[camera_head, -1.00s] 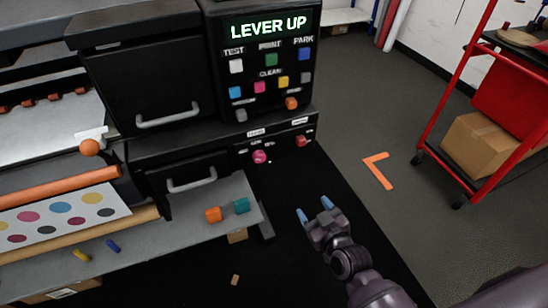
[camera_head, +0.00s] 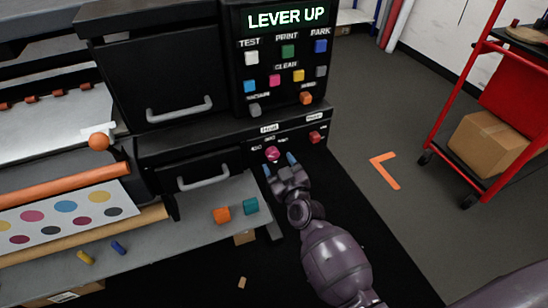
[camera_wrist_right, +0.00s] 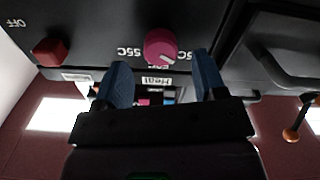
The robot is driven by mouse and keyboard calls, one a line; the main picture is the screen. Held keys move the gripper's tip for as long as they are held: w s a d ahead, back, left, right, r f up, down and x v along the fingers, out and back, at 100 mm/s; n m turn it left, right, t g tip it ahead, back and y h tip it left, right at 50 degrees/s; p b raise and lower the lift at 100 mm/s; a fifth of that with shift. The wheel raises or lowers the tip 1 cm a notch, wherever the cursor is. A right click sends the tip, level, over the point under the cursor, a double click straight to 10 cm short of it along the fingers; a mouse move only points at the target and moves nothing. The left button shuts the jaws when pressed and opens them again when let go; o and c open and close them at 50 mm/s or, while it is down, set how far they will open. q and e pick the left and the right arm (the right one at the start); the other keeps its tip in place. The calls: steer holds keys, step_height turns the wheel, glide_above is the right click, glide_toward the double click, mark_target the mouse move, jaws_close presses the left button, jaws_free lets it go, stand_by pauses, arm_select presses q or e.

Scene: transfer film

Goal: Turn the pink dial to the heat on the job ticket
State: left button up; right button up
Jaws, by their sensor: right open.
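The pink dial (camera_head: 272,153) sits on the black lower front panel of the printer, under a small white label that reads "Heat" in the right wrist view. In that view the dial (camera_wrist_right: 160,46) has a pale pointer mark and temperature markings around it, one reading 55C. My right gripper (camera_head: 279,163) is open just in front of the dial. Its blue fingers (camera_wrist_right: 165,80) stand apart to either side of the dial in the wrist view, with nothing between them that I can see held. My left gripper is not in view. I see no readable job ticket.
A red knob (camera_head: 315,137) sits right of the dial and also shows in the wrist view (camera_wrist_right: 51,51). The display (camera_head: 287,18) reads "LEVER UP". A red cart (camera_head: 463,120) stands right.

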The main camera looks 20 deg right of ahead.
mark_target(274, 157)
steer(key=shift+w+a, duration=0.1)
steer(key=shift+w, duration=1.6)
steer(key=c, duration=0.9)
